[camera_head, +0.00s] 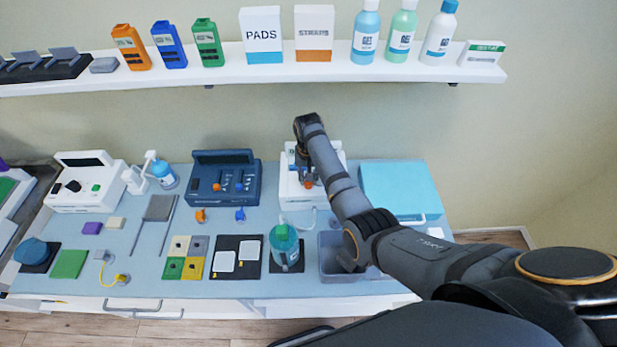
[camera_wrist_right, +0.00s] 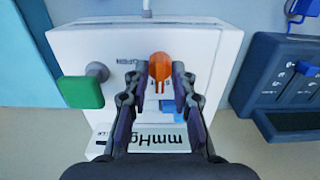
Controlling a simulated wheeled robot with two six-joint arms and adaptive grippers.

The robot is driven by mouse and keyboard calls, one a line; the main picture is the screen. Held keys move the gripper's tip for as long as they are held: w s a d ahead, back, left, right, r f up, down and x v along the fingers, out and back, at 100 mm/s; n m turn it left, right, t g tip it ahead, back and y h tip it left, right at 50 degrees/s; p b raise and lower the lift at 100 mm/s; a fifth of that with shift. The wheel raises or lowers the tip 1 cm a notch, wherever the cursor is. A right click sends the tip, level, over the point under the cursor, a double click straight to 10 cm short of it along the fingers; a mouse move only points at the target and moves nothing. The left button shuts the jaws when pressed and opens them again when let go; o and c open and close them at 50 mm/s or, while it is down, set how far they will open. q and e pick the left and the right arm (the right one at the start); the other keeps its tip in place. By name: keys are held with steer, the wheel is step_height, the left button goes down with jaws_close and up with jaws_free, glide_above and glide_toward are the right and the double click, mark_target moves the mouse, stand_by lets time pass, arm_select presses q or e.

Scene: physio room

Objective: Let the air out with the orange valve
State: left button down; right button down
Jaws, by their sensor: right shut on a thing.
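The orange valve (camera_wrist_right: 160,66) is a small round knob on the face of a white unit (camera_wrist_right: 80,48) marked "mmHg". In the head view the orange valve (camera_head: 308,186) shows low on that white unit (camera_head: 289,186), partly behind my arm. My right gripper (camera_wrist_right: 159,76) has its two dark fingers on either side of the valve, shut on it. In the head view my right gripper (camera_head: 306,176) reaches down to the unit's front. How far the valve is turned I cannot tell. My left gripper is not in view.
A green square knob (camera_wrist_right: 80,92) on a grey stem sits beside the valve. A dark blue unit (camera_head: 224,178) stands to the left, a light blue box (camera_head: 400,187) to the right. A green-topped bottle (camera_head: 284,247) and a grey bin (camera_head: 336,263) are in front.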

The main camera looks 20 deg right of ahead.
stand_by(0.4)
steer(key=c, duration=1.4)
jaws_free()
steer(key=shift+c, duration=0.2)
step_height(320, 180, up, 8)
steer(key=shift+f, duration=0.15)
